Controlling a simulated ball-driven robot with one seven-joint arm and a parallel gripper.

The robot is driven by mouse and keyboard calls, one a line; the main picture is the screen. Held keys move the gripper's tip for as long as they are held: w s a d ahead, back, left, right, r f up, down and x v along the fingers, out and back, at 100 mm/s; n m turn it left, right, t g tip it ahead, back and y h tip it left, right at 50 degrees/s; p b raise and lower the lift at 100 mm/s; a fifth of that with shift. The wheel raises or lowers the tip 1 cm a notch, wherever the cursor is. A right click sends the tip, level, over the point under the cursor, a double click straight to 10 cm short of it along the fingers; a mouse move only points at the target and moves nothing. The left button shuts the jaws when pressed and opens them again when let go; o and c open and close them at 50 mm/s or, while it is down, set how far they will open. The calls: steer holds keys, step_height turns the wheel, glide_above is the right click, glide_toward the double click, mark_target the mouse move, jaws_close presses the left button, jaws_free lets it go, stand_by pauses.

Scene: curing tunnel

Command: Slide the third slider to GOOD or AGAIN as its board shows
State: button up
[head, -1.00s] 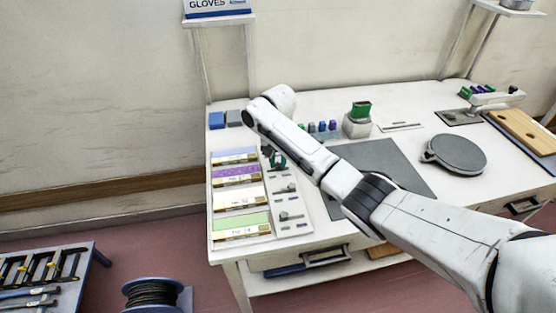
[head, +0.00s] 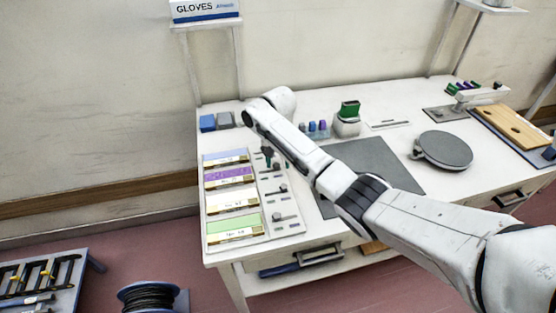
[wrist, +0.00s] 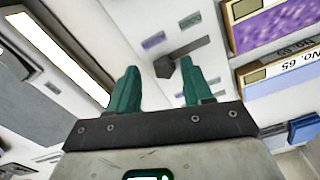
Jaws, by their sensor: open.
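A white panel (head: 210,243) at the table's left end bears a column of boards: pale blue (head: 226,157), speckled purple (head: 229,176), white (head: 232,200) and green (head: 234,228) from back to front. Beside them runs a column of sliders; the one by the white board (head: 277,190) is the third from the back. My gripper (head: 268,157) is over the back end of the slider column, partly hidden by the arm. In the wrist view, my gripper's teal fingers (wrist: 160,88) stand open, with a dark slider knob (wrist: 166,67) beyond and between them. Contact cannot be told.
Blue and grey blocks (head: 216,121) stand behind the panel. A grey mat (head: 365,170) lies to its right, with a round grey plate (head: 442,150) further right. A green-topped dispenser (head: 348,118) stands at the back. A cable reel (head: 150,298) is on the floor.

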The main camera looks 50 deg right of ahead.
mark_target(278, 164)
step_height(278, 164, up, 11)
stand_by(0.5)
steer(key=shift+f, duration=0.1)
stand_by(0.5)
